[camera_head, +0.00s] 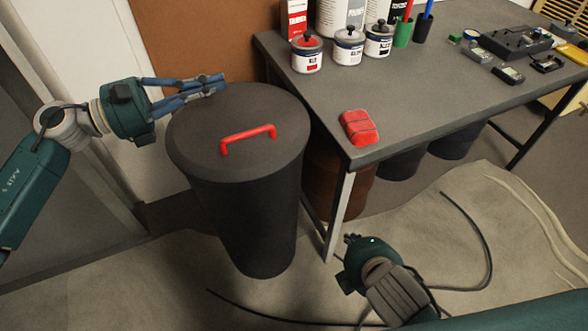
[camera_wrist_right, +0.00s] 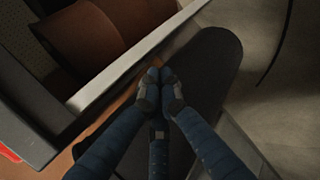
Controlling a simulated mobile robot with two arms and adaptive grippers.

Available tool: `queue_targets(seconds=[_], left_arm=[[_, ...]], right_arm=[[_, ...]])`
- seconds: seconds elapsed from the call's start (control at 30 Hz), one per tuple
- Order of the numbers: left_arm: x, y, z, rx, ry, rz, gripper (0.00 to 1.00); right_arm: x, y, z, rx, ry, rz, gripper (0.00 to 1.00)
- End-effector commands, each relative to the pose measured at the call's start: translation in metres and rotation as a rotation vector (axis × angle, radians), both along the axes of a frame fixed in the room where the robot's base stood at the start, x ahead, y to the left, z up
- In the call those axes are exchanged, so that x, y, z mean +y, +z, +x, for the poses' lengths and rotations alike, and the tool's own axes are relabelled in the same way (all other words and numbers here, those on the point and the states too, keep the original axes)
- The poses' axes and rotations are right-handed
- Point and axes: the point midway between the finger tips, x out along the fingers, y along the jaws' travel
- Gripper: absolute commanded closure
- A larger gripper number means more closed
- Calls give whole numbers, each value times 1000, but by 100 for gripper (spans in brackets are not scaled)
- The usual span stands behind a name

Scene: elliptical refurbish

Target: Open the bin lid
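The bin (camera_head: 250,220) is a tall dark grey tapered can standing on the floor left of the workbench. Its round dark lid (camera_head: 195,135) lies flat on top, with a red bar handle (camera_head: 248,137) across it. My left gripper (camera_head: 222,83) reaches in from the left over the lid's far edge, its fingers drawn together and apart from the handle. I cannot tell whether the fingertips touch the lid. My right gripper (camera_wrist_right: 160,78) has its fingertips together with nothing visible between them. In the head view it is low, right of the bin, with its fingers mostly hidden.
The workbench (camera_head: 430,105) stands close to the bin's right side, its pale leg (camera_head: 340,210) nearby. A red object (camera_head: 358,128) lies near the bench corner, and paint cans (camera_head: 348,47) stand behind. A brown drum (camera_head: 358,190) is under the bench. Cables (camera_head: 485,240) lie on the floor sheet.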

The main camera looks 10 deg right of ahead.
Motion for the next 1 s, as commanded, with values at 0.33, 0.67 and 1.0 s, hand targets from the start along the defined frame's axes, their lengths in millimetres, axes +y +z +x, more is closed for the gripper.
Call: queue_targets(seconds=[0.33,0.67,1.0], left_arm=[[0,0,0,0,0,0,100],[0,0,0,0,0,0,100],[0,0,0,0,0,0,100]], right_arm=[[58,94,23,-379,828,-822,100],[90,133,11,-568,1149,-1287,100],[104,122,49,-581,1163,-1321,100]])
